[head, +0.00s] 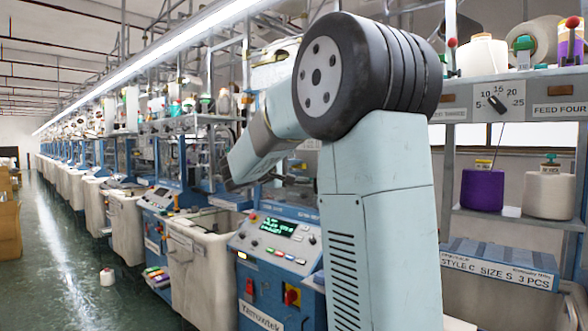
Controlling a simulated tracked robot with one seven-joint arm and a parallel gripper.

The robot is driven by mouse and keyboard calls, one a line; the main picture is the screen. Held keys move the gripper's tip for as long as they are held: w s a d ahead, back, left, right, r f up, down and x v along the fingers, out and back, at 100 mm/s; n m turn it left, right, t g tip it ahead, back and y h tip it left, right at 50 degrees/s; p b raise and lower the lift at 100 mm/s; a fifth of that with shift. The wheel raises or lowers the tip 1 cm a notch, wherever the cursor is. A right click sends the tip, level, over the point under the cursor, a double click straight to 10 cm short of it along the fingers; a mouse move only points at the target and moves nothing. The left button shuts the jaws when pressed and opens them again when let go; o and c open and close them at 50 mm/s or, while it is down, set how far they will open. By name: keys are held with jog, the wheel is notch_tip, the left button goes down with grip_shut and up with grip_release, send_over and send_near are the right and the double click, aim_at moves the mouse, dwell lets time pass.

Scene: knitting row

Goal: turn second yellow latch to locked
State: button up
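I cannot make out for sure which part is the second yellow latch. A red-and-yellow rotary switch (292,297) shows on the blue front of the nearest machine, below its sloped control panel (275,240). My arm reaches left over the machine row. The dark end of my gripper (233,184) shows only as a small shape at the arm's tip, above and left of the panel. Its fingers are too small to read.
A pale bin (195,275) stands left of the nearest machine, with another machine (158,235) beyond it. A white cone (107,276) stands on the green aisle floor (60,290), otherwise mostly clear. A shelf at right holds a purple cone (482,189) and a white cone (549,192).

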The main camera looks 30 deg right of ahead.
jog(key=o, duration=0.3)
jog(key=shift+r, duration=0.1)
jog(key=v, duration=1.3)
jog(key=shift+a, duration=0.4)
jog(key=shift+s, duration=0.1)
jog(key=s+d+f+m+g+y, duration=0.1)
jog(key=s+d+f+g+y, duration=0.1)
jog(key=s+f+y, duration=0.45)
jog(key=s+d+f+g+y, duration=0.1)
jog(key=s+f, duration=0.3)
jog(key=s, duration=0.5)
jog(key=s+a+f+m+t+y, duration=0.1)
jog(key=s+a+f+y, duration=0.3)
jog(key=s, duration=0.2)
jog(key=s+a+f+m+t+y, duration=0.1)
jog(key=s+a+f+y, duration=0.3)
jog(key=s+a+y, duration=0.1)
jog(key=shift+s+a+f+m, duration=0.25)
jog(key=shift+s+m, duration=0.15)
jog(key=shift+s, duration=0.35)
